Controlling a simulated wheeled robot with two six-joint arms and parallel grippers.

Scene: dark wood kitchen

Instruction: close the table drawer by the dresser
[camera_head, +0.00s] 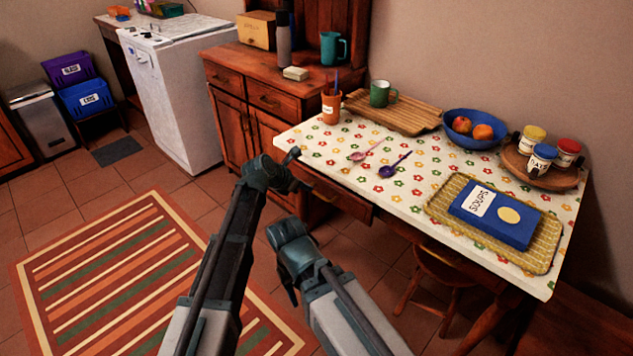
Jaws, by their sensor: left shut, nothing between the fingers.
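The table drawer (345,197) is a dark wood front under the near left edge of the table (420,213), the end by the dresser (262,98). A pale handle shows on its face. Its front lies close under the cloth's edge; I cannot tell whether a small gap is left. My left gripper (298,184) is shut and empty, at the left end of the drawer front; touching or apart is unclear. The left wrist hides that end. My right gripper (291,294) points down, lower and nearer than the drawer; its fingers are mostly hidden behind its wrist.
A stool (437,278) stands under the table to the right of the drawer. On the table are a blue soups book (495,214), a fruit bowl (473,140), jars and two spoons. A striped rug (110,270) covers the open floor at left.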

